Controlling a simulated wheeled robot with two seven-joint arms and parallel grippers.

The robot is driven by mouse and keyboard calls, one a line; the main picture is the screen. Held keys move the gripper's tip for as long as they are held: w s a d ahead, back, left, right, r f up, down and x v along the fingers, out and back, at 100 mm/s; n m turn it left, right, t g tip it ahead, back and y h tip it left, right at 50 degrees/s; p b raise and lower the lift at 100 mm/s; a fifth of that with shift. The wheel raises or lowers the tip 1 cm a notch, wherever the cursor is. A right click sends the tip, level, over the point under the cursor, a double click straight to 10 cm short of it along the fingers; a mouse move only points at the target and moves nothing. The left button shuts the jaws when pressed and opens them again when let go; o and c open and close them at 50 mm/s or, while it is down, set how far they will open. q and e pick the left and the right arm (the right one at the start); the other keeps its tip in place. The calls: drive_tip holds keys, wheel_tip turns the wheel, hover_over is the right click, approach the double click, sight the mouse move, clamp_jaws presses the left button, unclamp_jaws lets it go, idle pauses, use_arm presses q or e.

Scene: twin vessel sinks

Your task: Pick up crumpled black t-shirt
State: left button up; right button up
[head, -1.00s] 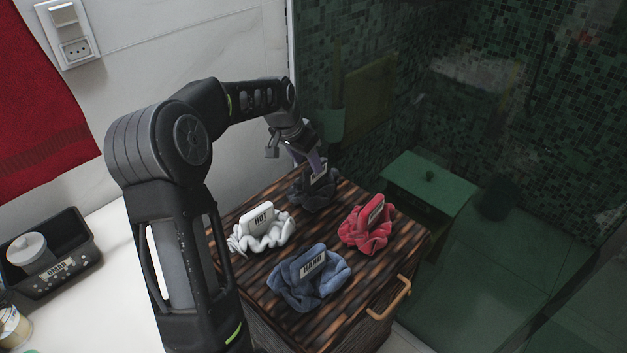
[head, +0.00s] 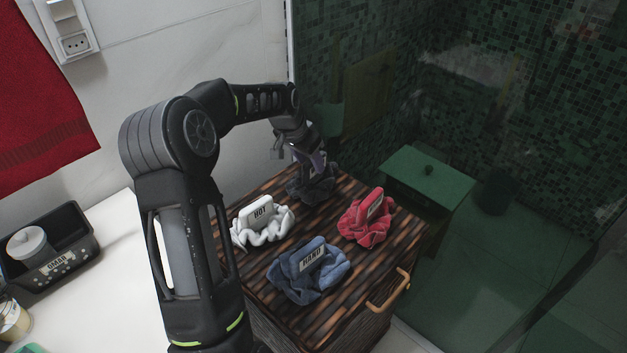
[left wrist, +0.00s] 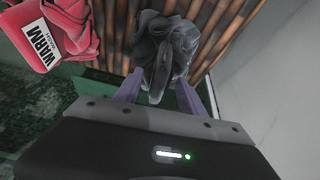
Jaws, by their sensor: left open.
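The crumpled black t-shirt (head: 314,186) lies at the far corner of the striped wooden chest top (head: 262,272), partly hidden behind my left gripper. My left gripper (head: 312,172) points down over it from behind. In the left wrist view the dark, bunched t-shirt (left wrist: 163,52) shows ahead, between and just beyond the two purple fingers of the left gripper (left wrist: 160,88). The fingers are apart, one on each side of its near end. I cannot tell whether they touch the cloth. My right gripper is not in view.
A white cloth with a HOT tag (head: 262,230), a blue cloth with a HAND tag (head: 307,272) and a red cloth (head: 367,220) lie nearby on the chest. The red one's tag (left wrist: 70,30) reads WARM. A glass shower panel (head: 480,120) stands behind.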

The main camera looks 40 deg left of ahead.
sight(313, 174)
use_arm(q)
drive_tip(key=x, duration=0.4)
drive_tip(key=shift+w, duration=0.15)
idle(0.4)
clamp_jaws()
idle(0.3)
